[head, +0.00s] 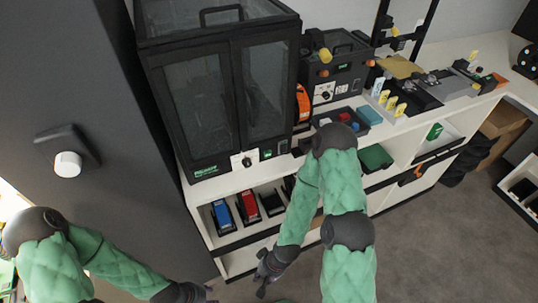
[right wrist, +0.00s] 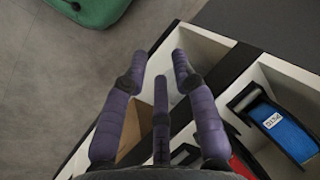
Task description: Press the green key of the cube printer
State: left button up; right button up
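The cube printer (head: 220,90) is a large black cabinet with two glazed doors, standing on the white counter at the back left. Its lower front edge carries a lit READY label, a white plate with a knob, and a small green key (head: 267,154) to the right of that plate. My right gripper (head: 268,272) hangs low in front of the shelf unit, well below and apart from the key. In the right wrist view its purple fingers (right wrist: 158,78) are spread, with nothing between them. My left gripper (head: 195,293) is at the bottom edge, partly cut off.
The white shelf unit (head: 228,262) holds blue and red items (head: 222,217) in its compartments below the printer. A second black machine (head: 335,75) and several small parts stand on the counter to the right. A grey panel with a handle (head: 68,163) stands at left.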

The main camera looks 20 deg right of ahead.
grip_shut()
dwell(1.0)
